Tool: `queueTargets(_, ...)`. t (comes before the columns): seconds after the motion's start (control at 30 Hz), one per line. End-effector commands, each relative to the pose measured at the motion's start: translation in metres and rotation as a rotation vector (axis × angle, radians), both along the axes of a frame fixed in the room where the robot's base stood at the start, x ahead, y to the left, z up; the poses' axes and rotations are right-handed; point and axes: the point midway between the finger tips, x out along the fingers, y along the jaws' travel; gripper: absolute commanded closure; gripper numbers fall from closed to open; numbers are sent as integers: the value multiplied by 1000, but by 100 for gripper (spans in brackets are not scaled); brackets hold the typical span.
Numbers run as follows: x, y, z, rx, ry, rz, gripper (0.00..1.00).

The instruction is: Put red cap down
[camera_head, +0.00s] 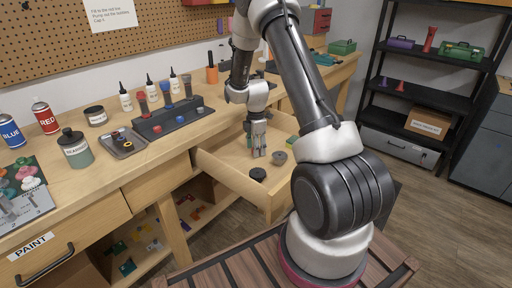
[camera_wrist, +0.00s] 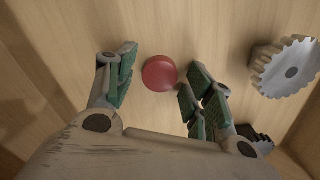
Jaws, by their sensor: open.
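The red cap (camera_wrist: 160,74) is a small round red disc in the wrist view. It appears to lie on the pale wooden floor of the open drawer (camera_head: 228,176). My gripper (camera_wrist: 158,88) is open, with one green-padded finger on each side of the cap and a visible gap to both. In the head view my gripper (camera_head: 259,154) points down into the drawer. The cap does not show there and seems hidden by the gripper.
A grey gear (camera_wrist: 287,68) lies right of the fingers, with a darker toothed part (camera_wrist: 256,139) below it. The head view shows a black round part (camera_head: 257,174) near the drawer front. Drawer walls surround the gripper. A dark rack (camera_head: 178,118) stands on the bench.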

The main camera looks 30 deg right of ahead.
Motion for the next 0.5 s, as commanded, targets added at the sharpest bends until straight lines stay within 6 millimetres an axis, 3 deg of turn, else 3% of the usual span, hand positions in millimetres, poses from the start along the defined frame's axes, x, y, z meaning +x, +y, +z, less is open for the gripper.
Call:
queueTargets(0.23,1,0,9,0,-2,0,47)
queueTargets(0.5,1,0,66,-1,-5,0,47)
